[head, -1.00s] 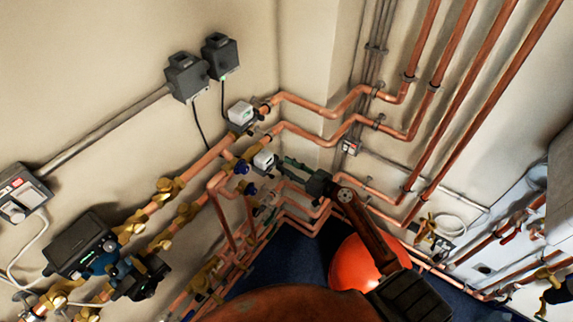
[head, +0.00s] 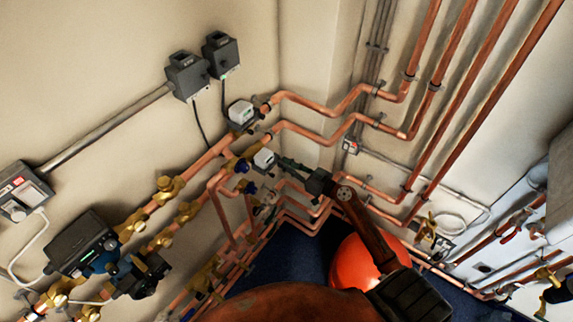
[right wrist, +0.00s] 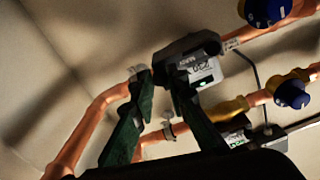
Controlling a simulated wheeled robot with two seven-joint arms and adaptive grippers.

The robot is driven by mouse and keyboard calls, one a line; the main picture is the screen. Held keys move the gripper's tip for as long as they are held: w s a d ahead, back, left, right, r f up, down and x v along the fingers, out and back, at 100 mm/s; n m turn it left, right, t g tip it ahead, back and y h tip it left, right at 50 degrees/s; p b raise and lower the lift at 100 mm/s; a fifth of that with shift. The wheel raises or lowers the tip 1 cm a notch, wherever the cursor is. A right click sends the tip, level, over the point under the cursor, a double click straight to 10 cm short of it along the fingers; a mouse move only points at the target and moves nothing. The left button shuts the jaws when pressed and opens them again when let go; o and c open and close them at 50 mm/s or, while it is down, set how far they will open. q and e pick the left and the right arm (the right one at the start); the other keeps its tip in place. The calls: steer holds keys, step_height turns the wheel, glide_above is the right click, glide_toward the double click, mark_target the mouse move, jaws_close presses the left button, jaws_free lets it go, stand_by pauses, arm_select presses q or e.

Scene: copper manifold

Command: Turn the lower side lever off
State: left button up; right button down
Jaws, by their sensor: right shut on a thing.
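The lower valve box (head: 264,158), grey with a white face, sits on the lower copper pipe by the corner. It shows close up in the right wrist view (right wrist: 203,72). My right gripper (head: 283,163) reaches it from the right, its dark green fingertips at the box's side. In the right wrist view the two fingers (right wrist: 160,82) stand at the near end of the box. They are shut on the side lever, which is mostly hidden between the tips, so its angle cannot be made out. My left gripper is not in view.
The upper valve box (head: 240,112) sits on the pipe above. Blue knobs (right wrist: 292,95) stand beside the boxes. Copper pipes (head: 350,100) run close around the gripper. A red-orange rounded vessel (head: 358,262) stands below my right arm. Pumps (head: 85,245) are at the left.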

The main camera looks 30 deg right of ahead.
steer(key=shift+m, duration=0.3)
steer(key=shift+r+m+p, duration=0.15)
steer(key=shift+m+p, duration=0.45)
steer(key=shift+m, duration=7)
steer(key=c, duration=1.9)
jaws_free()
